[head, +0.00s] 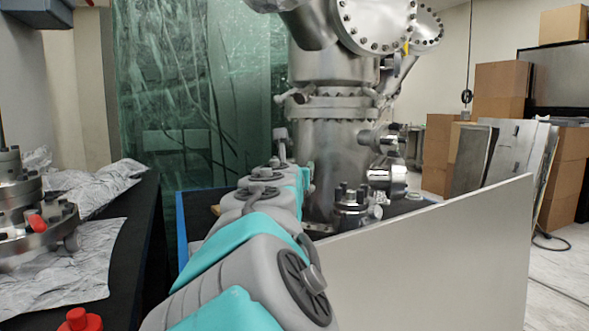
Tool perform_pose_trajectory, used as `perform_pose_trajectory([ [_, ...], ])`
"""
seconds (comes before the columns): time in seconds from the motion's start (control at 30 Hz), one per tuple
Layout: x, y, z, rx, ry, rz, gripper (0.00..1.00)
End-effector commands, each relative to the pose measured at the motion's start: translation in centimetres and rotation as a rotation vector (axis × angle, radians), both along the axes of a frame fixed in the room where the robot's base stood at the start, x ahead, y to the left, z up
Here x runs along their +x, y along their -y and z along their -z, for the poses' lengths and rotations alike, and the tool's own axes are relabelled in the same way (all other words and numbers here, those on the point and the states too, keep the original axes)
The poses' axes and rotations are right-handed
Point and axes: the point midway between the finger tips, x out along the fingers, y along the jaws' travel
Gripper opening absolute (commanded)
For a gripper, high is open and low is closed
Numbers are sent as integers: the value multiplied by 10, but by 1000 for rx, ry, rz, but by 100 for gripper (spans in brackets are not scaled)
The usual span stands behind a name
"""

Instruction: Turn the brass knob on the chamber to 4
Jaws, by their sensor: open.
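The chamber (335,150) is a tall steel vessel with bolted flanges and side ports, standing in the middle of the head view. I cannot make out a brass knob or any numbers on it; a small yellow mark (407,47) shows near the upper right flange, too small to identify. My grey and teal arm reaches from the bottom of the view up to the chamber's lower left side. My gripper cannot be made out at the arm's far end, where the arm links cover that part of the chamber.
A white panel (430,260) stands upright in front of the chamber on the right. A dark bench (130,245) at left holds foil (70,275), a flanged steel part (28,215) and a red object (80,320). Cardboard boxes (500,80) stand behind right. A green curtain (190,100) hangs behind.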

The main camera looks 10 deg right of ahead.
Motion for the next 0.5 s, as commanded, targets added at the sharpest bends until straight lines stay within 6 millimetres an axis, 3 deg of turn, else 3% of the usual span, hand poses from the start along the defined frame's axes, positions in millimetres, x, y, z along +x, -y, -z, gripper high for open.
perform_pose_trajectory([
  [0.17, 0, 0, -1, 0, 0, 0, 72],
  [0.5, 0, 0, 0, -1, 0, 0, 35],
])
